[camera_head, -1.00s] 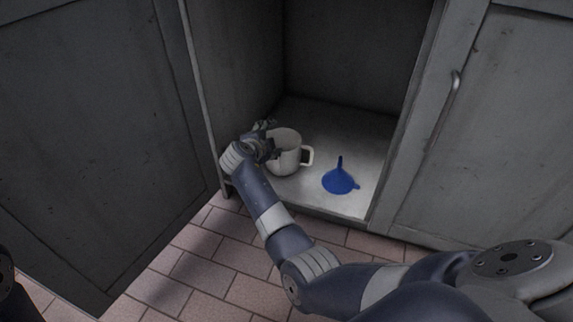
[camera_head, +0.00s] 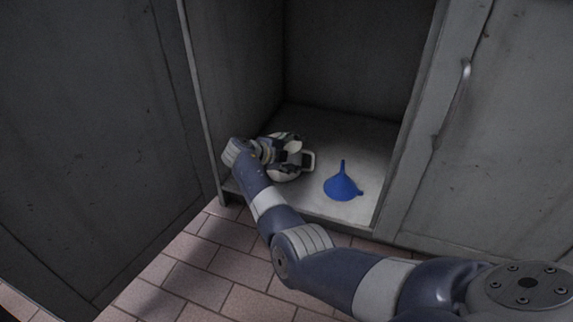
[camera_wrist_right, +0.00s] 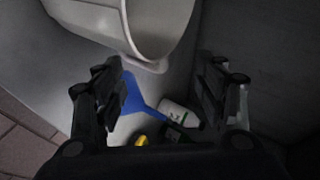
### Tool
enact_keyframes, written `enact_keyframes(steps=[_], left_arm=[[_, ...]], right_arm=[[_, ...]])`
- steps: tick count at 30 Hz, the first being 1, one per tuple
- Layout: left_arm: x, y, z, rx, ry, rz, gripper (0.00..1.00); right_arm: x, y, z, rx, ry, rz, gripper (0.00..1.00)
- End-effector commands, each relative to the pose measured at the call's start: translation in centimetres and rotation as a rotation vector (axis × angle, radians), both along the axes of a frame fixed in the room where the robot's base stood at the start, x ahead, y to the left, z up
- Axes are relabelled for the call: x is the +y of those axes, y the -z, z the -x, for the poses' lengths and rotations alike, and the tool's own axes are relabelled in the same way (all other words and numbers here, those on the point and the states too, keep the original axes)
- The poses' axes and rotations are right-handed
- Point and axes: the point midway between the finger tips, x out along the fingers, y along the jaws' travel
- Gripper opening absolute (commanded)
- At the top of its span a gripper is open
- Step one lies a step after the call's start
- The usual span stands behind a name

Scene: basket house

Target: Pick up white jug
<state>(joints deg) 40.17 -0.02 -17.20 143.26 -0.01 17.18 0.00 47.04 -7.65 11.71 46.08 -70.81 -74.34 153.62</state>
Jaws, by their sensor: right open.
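The white jug (camera_head: 288,177) stands inside the open cabinet near its left wall, with its handle to the right. My right gripper (camera_head: 290,152) is over the jug in the head view and hides much of its top. In the right wrist view the jug (camera_wrist_right: 158,25) fills the upper middle, with its rim and inside showing. My right gripper (camera_wrist_right: 162,78) is open there, with its two fingers apart and nothing clamped between them. I cannot tell if a finger touches the jug. My left gripper is not in view.
The right wrist view also shows a white bottle (camera_wrist_right: 178,113) and a small yellow thing (camera_wrist_right: 141,140). Cabinet walls stand close on the left; an open door (camera_head: 90,130) stands further left.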

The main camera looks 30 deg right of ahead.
Motion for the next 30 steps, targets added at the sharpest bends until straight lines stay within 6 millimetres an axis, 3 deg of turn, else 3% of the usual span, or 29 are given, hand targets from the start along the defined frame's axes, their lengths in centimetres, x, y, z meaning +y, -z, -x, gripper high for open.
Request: enact_keyframes(steps=[9, 19, 27, 30], left_arm=[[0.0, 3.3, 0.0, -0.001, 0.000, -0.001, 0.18], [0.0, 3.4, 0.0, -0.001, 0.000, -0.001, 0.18], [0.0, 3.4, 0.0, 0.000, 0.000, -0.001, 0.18], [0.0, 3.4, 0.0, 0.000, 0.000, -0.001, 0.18]], right_arm=[[-3.2, 2.6, -0.5, 0.002, 0.002, 0.001, 0.65], [-3.7, 2.7, -0.8, 0.002, -0.001, 0.000, 0.65], [-3.7, 2.8, -0.7, 0.002, -0.001, -0.001, 0.04], [-3.6, 2.9, -0.7, 0.006, 0.000, -0.003, 0.00]])
